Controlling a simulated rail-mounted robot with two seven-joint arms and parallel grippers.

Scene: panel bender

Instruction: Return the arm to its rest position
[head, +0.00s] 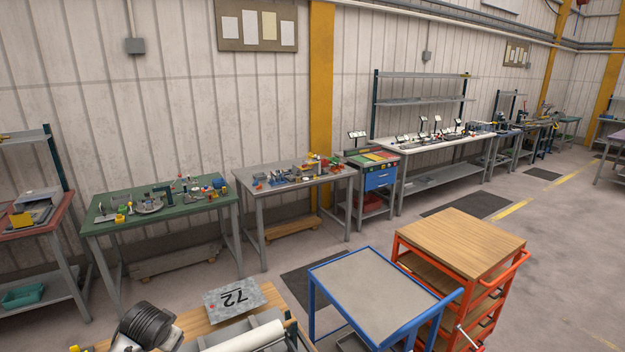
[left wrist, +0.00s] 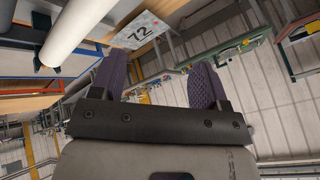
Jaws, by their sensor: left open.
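My left gripper (left wrist: 160,64) shows in the left wrist view. Its two purple padded fingers are spread wide apart, with nothing held between them. The wrist view is tilted, with the wall and benches turned on their side beyond the fingers. The left gripper cannot be made out in the head view. My right gripper is in neither view.
A blue cart (head: 372,280) and an orange cart (head: 460,240) stand right. A green bench (head: 160,225) lines the wall. Open floor lies far right.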

